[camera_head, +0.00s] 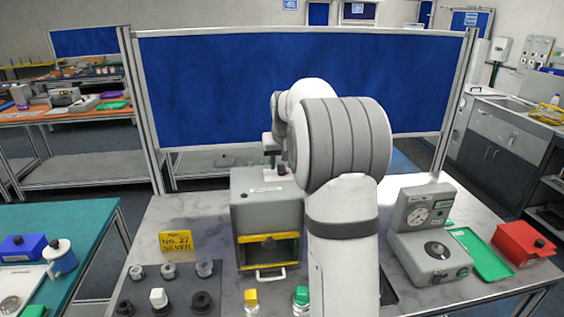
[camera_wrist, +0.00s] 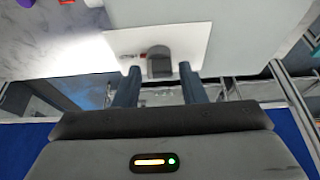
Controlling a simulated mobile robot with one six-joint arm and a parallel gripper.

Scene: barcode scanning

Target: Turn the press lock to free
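The press appears to be the grey box (camera_head: 250,218) with a yellow-framed front opening (camera_head: 268,238) and a white handle, standing left of my arm in the head view. A dark grey lock knob (camera_wrist: 159,62) sits on a white plate (camera_wrist: 185,42) with small red and dark print, in the wrist view. My gripper (camera_wrist: 159,69) is open, with one finger on each side of the knob near the fingertips. I cannot tell whether either finger touches it. In the head view my gripper (camera_head: 272,143) is above the box's top, partly hidden by my arm.
A yellow sign (camera_head: 176,242) stands left of the box. Several knobs and small parts (camera_head: 170,271) are at the front left. A grey gauge device (camera_head: 424,217), a green tray (camera_head: 481,254) and a red box (camera_head: 524,243) are at right. A blue partition (camera_head: 210,90) stands behind.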

